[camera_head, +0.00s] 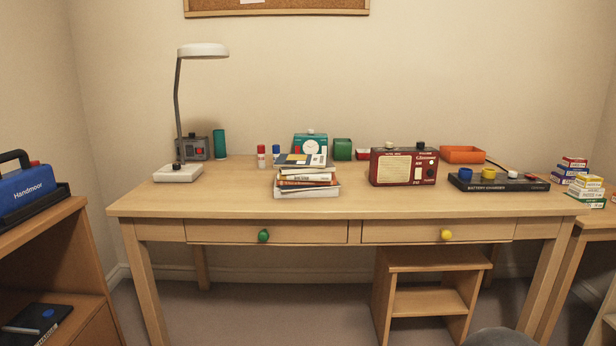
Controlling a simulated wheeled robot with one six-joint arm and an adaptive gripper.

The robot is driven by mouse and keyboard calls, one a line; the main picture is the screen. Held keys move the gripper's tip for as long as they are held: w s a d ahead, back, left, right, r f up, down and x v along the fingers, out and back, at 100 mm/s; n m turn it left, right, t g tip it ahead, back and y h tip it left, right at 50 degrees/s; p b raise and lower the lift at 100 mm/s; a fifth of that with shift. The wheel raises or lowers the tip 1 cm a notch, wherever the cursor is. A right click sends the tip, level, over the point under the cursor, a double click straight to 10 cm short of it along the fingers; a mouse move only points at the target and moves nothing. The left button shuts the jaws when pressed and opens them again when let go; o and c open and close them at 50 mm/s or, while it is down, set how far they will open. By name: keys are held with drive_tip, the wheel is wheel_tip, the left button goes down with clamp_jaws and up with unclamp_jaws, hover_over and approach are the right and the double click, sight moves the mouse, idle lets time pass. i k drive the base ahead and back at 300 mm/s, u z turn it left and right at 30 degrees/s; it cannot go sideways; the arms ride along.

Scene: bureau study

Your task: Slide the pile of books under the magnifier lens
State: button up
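The pile of books (307,181) stands on the desk, left of its middle and close to the front edge. It is a short stack of several books with a dark and yellow item lying on top. The magnifier seems to be the lamp-like stand on the left, with a white round head (203,50), a thin grey arm and a white base (178,172). The head is high above the desk, left of the books; its lens is not visible from here. The books are clearly apart from the base. My gripper is not in view.
A red radio (403,167) stands right of the books, and a black battery charger (498,180) is further right. The desk top (235,195) is clear between base and books.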

sight(299, 176)
drive_tip(key=k, duration=0.55)
drive_tip(key=z, duration=0.7)
drive_tip(key=i, duration=1.25)
drive_tip(key=u, duration=0.65)
drive_tip(key=i, duration=0.7)
drive_tip(key=u, duration=0.65)
